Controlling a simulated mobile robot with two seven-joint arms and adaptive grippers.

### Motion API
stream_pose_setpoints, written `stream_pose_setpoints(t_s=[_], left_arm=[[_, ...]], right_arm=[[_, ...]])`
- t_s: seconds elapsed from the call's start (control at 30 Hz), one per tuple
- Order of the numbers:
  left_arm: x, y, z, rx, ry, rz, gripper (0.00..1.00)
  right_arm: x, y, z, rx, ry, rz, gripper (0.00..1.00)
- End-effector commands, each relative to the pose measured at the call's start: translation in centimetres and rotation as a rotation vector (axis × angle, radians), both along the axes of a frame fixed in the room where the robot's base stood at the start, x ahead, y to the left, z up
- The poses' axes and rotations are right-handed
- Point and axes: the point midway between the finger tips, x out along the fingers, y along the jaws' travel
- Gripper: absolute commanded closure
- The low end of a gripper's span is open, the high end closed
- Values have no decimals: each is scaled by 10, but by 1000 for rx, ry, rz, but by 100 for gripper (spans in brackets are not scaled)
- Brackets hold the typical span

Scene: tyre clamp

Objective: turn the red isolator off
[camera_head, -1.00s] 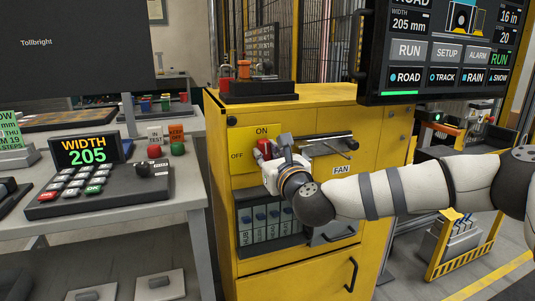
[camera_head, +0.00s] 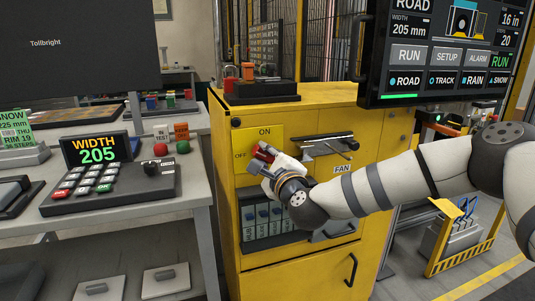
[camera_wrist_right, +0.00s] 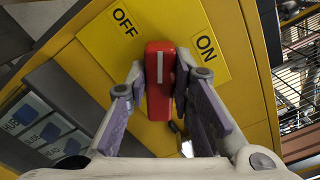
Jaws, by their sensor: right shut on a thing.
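The red isolator handle (camera_head: 266,151) is on the upper front of the yellow cabinet, on a yellow plate marked ON at the top and OFF at the left. My right gripper (camera_wrist_right: 157,97) is shut on the handle, with one finger on each side. In the right wrist view the red handle (camera_wrist_right: 159,110) has a white line on it, and its far end points between the OFF label (camera_wrist_right: 123,22) and the ON label (camera_wrist_right: 206,47). In the head view my right gripper (camera_head: 263,161) hides part of the handle. My left gripper is out of view.
A bar-shaped handle (camera_head: 328,144) and a FAN label (camera_head: 343,168) are right of the isolator. Below is a compartment of labelled blocks (camera_head: 263,221). A screen (camera_head: 440,50) hangs over the cabinet's right side. A grey bench (camera_head: 180,200) with a keypad stands left.

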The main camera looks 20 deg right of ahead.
Motion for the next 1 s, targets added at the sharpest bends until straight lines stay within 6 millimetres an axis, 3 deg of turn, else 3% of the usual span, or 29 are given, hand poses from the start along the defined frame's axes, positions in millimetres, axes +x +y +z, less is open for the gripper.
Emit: stream_pose_setpoints(t_s=[0.5,1.0], left_arm=[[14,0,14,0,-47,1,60],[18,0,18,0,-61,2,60]], right_arm=[[0,2,-2,-416,-17,-2,100],[0,1,-6,-568,-19,-1,100]])
